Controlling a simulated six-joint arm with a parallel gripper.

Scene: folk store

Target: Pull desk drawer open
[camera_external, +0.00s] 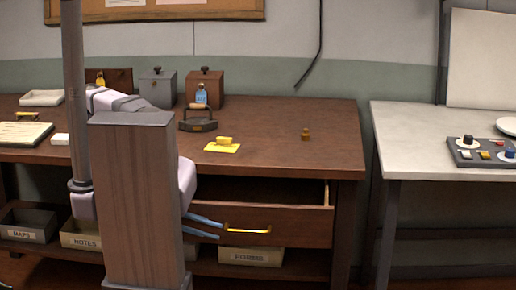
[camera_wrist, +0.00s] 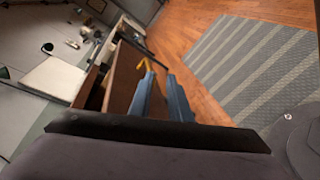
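The desk drawer (camera_external: 290,220) is pulled partway out of the brown wooden desk (camera_external: 290,140), and its open top shows. Its front has a yellow bar handle (camera_external: 247,230). My gripper (camera_external: 221,231) has two blue fingers, spread apart, with tips close to the left end of the handle. In the wrist view, the gripper (camera_wrist: 161,78) also shows its fingers apart, beside the drawer front (camera_wrist: 122,80) and the yellow handle (camera_wrist: 139,78). Nothing is seen held between the fingers. I cannot tell whether a finger touches the handle.
A lower shelf holds bins, including one marked FORMS (camera_external: 250,256). A white-topped table (camera_external: 420,140) is at right. Floor and a striped rug (camera_wrist: 255,75) lie in front.

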